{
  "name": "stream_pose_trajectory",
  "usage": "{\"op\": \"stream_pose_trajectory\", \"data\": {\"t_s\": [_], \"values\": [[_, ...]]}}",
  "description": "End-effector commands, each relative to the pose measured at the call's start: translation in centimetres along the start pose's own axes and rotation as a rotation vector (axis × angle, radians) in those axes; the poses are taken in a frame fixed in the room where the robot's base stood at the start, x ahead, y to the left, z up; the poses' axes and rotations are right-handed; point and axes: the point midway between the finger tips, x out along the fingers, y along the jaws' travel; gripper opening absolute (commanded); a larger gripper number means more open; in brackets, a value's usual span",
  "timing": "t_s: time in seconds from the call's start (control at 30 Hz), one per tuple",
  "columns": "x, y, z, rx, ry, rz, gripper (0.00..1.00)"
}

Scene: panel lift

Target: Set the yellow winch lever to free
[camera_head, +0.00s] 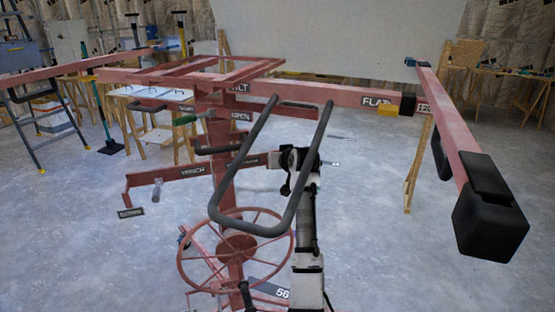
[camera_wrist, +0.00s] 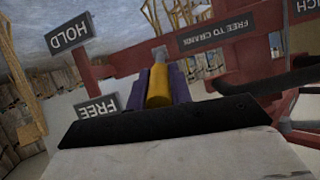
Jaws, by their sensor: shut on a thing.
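In the wrist view the yellow winch lever (camera_wrist: 158,88) lies between the two purple fingers of my gripper (camera_wrist: 159,90). My gripper is shut on it. The dark palm edge hides the lever's near end. The FREE plate (camera_wrist: 98,108) is just left of the fingers, and the HOLD plate (camera_wrist: 70,36) is farther up and left. In the head view my dark arm end is beside the red winch mast (camera_head: 222,175), behind the grey loop handle (camera_head: 240,165). The fingers and lever cannot be made out there.
A red spoked wheel (camera_head: 237,247) is low on the mast, and a crank handle (camera_head: 157,187) sticks out at left. A red beam with a black end pad (camera_head: 488,215) reaches towards me at right. A "FREE TO CRANK" sign (camera_wrist: 230,35) is above the fingers.

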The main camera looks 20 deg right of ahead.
Motion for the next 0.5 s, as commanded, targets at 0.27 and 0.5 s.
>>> {"op": "stream_pose_trajectory", "data": {"t_s": [0.27, 0.5], "values": [[0.05, -0.01, -0.19, 0.0, -0.035, 0.003, 0.0], [0.03, -0.01, -0.26, 0.0, -0.033, 0.004, 0.0]]}}
